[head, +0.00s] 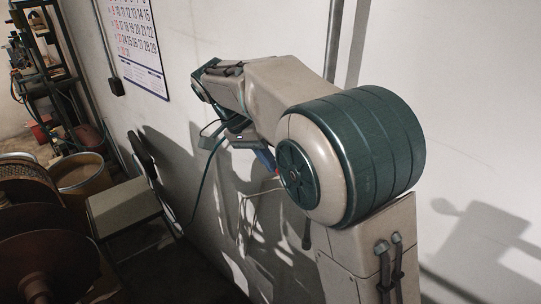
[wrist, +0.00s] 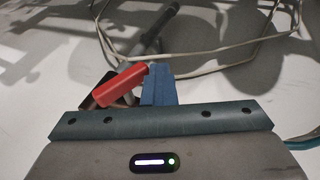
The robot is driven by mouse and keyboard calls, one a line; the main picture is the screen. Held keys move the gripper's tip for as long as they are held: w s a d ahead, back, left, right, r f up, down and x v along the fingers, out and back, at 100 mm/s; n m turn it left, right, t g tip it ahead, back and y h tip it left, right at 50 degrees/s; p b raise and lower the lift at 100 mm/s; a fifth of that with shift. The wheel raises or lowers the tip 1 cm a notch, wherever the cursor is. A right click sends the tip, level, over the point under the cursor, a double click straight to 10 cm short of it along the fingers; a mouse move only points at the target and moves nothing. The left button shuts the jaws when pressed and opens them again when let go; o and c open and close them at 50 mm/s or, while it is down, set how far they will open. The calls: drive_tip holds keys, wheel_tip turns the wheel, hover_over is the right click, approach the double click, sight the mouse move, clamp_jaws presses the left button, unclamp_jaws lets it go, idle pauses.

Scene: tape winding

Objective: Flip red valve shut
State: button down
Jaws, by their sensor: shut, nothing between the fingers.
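The red valve handle (wrist: 120,86) shows in the wrist view, slanting up to the right, just left of my gripper's fingers. Its upper right end is close against the blue fingers; I cannot tell whether they touch. A grey pipe (wrist: 152,36) runs up to the right behind it, and a dark part shows at the handle's lower left. My gripper (wrist: 159,72) is shut and empty. In the head view my gripper (head: 265,158) is near the wall, mostly hidden behind my arm, and the valve is largely hidden there.
A pale cable (wrist: 220,72) loops along the white wall around the valve. In the head view a wall calendar (head: 137,40) hangs at upper left. Drums and a cable reel (head: 45,265) stand at lower left, beside a grey box (head: 122,205).

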drive_tip(key=shift+d+r, duration=0.35)
drive_tip(key=p+v, duration=0.2)
drive_tip(key=v, duration=1.1)
drive_tip(key=shift+a, duration=0.5)
